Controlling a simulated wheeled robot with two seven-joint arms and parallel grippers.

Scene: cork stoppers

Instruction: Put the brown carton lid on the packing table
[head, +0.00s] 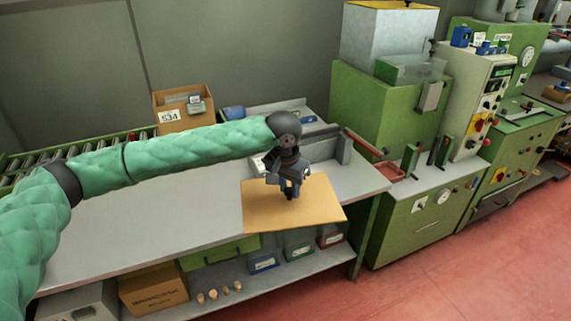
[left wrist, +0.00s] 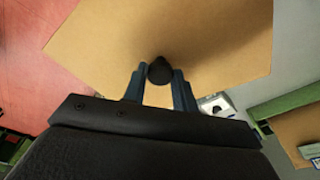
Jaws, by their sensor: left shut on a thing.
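The brown carton lid (head: 310,208) is a flat tan panel over the right end of the packing table (head: 130,228), with its front edge reaching past the table's front edge. I cannot tell whether it touches the tabletop. My left gripper (head: 291,191) is above the lid's middle. In the left wrist view, the left gripper (left wrist: 160,82) is shut on a dark round knob (left wrist: 160,70) on the lid (left wrist: 190,35), and the lid fills much of that view. My right gripper is not in view.
A cardboard box marked 534 (head: 183,108) stands at the table's back. A grey fixture (head: 343,147) stands behind the lid. Green machines (head: 420,215) stand at the right. The shelf below holds a carton (head: 153,290), small bins (head: 298,249) and several corks (head: 213,294). The tabletop left of the lid is clear.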

